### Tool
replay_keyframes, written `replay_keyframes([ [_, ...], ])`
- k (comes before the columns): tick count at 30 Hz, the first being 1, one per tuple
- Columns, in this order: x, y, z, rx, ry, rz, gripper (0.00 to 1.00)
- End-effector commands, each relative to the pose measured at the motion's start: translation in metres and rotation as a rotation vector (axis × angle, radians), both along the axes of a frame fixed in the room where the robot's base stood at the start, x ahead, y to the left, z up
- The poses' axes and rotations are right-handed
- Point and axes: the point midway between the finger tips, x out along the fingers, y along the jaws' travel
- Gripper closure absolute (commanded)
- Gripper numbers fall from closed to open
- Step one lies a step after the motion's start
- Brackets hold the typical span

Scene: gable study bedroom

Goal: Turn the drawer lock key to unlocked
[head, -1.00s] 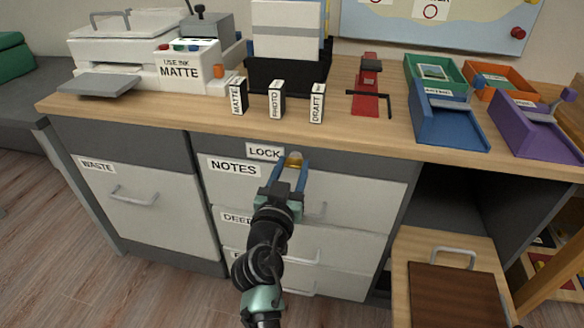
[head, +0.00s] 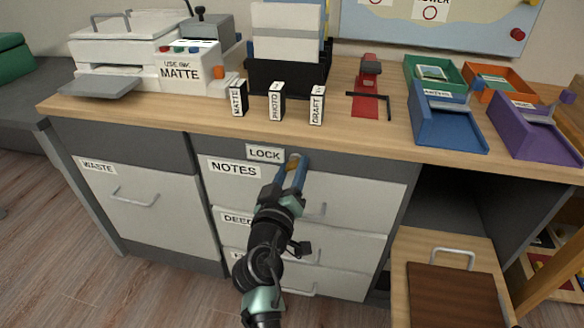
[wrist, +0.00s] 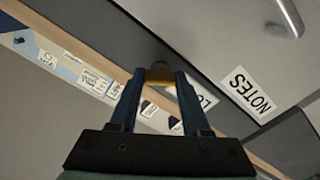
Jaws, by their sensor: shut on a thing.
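The lock key (wrist: 160,75) is a small brass-coloured piece between my fingertips in the wrist view. It also shows in the head view (head: 293,161), just right of the white LOCK label (head: 265,153) on the drawer cabinet. My gripper (head: 296,166) is shut on the key, its blue fingers pressed to either side. It shows in the wrist view too (wrist: 160,82), with the camera strongly tilted. The lock face behind the key is mostly hidden, so I cannot tell the lock's state. The top drawer, labelled NOTES (head: 234,168), is closed below.
The desk top (head: 200,115) overhangs just above the lock. Small MATTE, PHOTO and DRAFT boxes (head: 276,101) stand near its edge. Drawer handles stick out below, beside my arm. A wooden piece with a handle (head: 453,256) stands at lower right.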

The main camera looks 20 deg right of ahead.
Motion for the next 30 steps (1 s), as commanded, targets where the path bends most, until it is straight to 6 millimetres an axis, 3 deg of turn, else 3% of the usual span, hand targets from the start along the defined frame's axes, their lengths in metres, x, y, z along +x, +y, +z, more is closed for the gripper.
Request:
replay_keyframes([
  [30,-0.0003,0.0003,-0.0001,-0.733,0.498,0.001,1.00],
])
